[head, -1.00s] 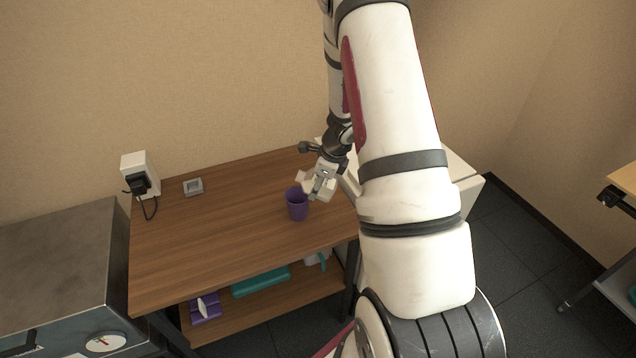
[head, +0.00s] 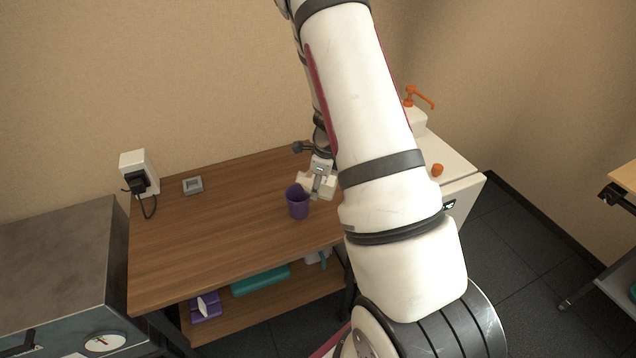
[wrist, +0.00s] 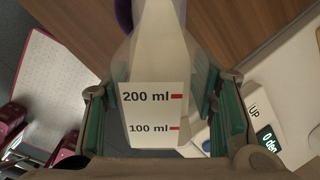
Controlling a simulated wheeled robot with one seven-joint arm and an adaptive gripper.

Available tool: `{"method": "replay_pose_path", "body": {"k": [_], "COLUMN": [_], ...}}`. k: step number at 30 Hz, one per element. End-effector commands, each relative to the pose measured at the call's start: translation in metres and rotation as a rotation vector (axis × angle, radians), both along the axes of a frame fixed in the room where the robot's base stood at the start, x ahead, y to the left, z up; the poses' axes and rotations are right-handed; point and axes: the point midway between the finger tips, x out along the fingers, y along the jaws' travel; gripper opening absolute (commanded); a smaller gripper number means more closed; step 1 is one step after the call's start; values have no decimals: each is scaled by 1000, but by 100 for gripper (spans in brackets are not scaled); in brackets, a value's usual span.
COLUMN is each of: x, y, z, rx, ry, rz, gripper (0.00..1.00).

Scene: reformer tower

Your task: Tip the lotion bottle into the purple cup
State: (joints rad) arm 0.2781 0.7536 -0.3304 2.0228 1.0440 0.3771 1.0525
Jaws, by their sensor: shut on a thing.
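The purple cup (head: 297,204) stands upright on the brown wooden table (head: 220,225), near its right end. A sliver of the cup (wrist: 124,14) shows at the top of the wrist view, partly hidden by the bottle. My gripper (head: 320,186) is just right of and above the cup. In the wrist view its green-padded fingers (wrist: 163,112) are shut on the pale, translucent lotion bottle (wrist: 165,50), which has a label with 100 ml and 200 ml marks. The bottle's narrowing end points toward the cup. I cannot tell whether anything flows out.
A white unit with an orange cap (head: 437,170) and an orange pump (head: 418,96) stands right of the table. A scale display (wrist: 268,137) shows right of the bottle. A small grey square (head: 192,185) lies on the table, whose left side is mostly clear.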

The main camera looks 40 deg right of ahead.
Motion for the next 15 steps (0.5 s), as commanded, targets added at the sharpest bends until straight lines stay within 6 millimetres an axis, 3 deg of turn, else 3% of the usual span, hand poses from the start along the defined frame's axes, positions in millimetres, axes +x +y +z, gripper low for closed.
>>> {"method": "replay_pose_path", "body": {"k": [15], "x": [1], "y": [1], "z": [-5], "rx": [-56], "ry": [76], "rz": [2], "gripper": [0]}}
